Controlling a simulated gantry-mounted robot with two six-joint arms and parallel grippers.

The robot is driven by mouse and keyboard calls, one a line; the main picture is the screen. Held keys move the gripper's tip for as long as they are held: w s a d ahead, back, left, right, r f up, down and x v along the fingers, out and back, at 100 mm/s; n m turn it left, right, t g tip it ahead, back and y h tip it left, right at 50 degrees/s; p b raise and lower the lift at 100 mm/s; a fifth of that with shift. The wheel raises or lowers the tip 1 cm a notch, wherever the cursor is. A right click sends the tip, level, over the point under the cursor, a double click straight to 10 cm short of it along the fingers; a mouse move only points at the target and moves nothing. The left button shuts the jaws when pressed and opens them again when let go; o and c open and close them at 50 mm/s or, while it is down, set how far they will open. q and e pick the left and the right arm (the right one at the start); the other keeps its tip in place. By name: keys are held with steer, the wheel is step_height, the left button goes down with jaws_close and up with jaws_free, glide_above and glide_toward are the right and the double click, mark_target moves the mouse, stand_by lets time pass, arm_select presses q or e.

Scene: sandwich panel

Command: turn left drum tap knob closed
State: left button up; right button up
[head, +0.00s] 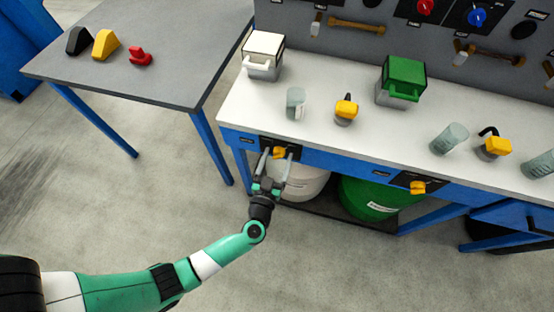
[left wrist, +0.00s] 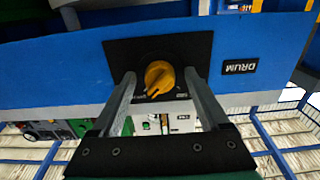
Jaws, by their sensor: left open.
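The left drum tap knob (head: 279,152) is yellow and sits on a black plate on the blue front rail of the workbench. In the left wrist view the knob (left wrist: 158,77) shows between the two fingers, its pointer ridge slanting to the lower left. My left gripper (head: 277,158) is open, one finger on each side of the knob. In the left wrist view the fingers of my left gripper (left wrist: 160,85) show clear gaps to the knob. A white drum (head: 305,182) stands below this knob. My right gripper is out of view.
A second yellow knob (head: 417,187) is on the rail to the right, above a green drum (head: 368,200). The white worktop (head: 330,130) carries boxes, cups and yellow-topped taps. A grey table (head: 175,60) stands at the left. The floor in front is clear.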

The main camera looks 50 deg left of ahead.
arm_select(q)
jaws_close()
stand_by(0.3)
steer(key=shift+n, duration=0.3)
steer(key=shift+r+n+p, duration=0.1)
steer(key=shift+n+p, duration=0.7)
steer(key=shift+n, duration=0.4)
steer(key=n+p, duration=0.1)
steer(key=n, duration=0.3)
steer(key=shift+d+n, duration=0.1)
steer(key=shift+n, duration=0.2)
steer(key=n, duration=1)
steer(key=shift+n, duration=0.3)
